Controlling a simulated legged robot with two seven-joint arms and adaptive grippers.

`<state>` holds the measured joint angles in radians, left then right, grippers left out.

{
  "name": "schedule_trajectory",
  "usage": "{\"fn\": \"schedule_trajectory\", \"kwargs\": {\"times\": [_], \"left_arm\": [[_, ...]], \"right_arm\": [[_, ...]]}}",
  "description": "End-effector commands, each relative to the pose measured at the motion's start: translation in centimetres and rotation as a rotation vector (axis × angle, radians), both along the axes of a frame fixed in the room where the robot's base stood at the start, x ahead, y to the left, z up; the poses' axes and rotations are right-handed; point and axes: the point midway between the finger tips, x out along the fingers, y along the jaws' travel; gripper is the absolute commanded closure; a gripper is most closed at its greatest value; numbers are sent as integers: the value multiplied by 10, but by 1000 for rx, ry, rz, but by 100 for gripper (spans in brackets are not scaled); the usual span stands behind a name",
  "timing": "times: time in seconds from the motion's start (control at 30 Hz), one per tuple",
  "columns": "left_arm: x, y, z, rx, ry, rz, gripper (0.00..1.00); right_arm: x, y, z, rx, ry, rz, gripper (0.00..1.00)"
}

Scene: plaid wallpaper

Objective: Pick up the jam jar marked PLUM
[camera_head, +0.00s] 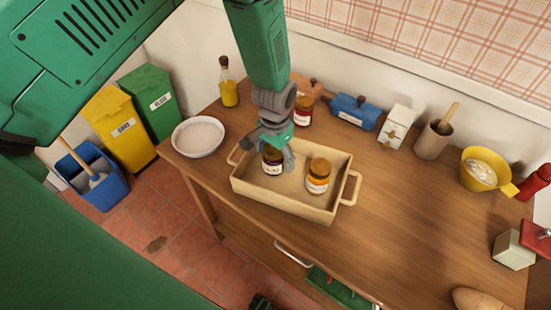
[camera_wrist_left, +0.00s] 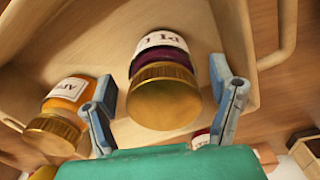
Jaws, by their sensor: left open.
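A dark purple jar (camera_head: 271,168) with a gold lid stands in the wooden tray (camera_head: 285,203), partly hidden by my left gripper. In the left wrist view the jar (camera_wrist_left: 176,62) shows a white label starting "PL"; the rest is cut off from sight. My left gripper (camera_head: 276,146) is open above and around this jar. In the wrist view its two fingers (camera_wrist_left: 163,92) stand on either side of the lid, apparently apart from it. An orange jar (camera_head: 317,177) with a gold lid stands to the right in the tray. My right gripper is not in view.
A red jar (camera_head: 303,112) stands behind the tray. A white bowl (camera_head: 198,137) and oil bottle (camera_head: 229,92) are at left. A blue object (camera_head: 356,112), a utensil crock (camera_head: 433,140) and a yellow bowl (camera_head: 482,168) line the back.

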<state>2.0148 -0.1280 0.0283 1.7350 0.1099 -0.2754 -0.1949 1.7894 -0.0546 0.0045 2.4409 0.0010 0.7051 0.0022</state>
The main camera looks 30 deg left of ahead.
Motion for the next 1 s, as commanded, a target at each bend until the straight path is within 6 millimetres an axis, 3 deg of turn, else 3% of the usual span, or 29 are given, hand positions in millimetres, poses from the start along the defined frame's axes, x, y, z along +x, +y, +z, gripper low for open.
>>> {"fn": "schedule_trajectory", "kwargs": {"times": [0.1,0.33,0.5,0.53,0.83,1.0], "left_arm": [[0,1,-9,0,-1,1,23],[-1,0,-9,1,-1,1,23],[0,0,-9,1,-1,1,83],[0,0,-9,1,-1,1,87],[0,0,-6,0,-3,1,86],[1,0,19,1,-5,1,86]], "right_arm": [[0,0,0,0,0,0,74],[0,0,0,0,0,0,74],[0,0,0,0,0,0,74],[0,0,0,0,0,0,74],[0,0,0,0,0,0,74],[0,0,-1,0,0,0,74]]}}
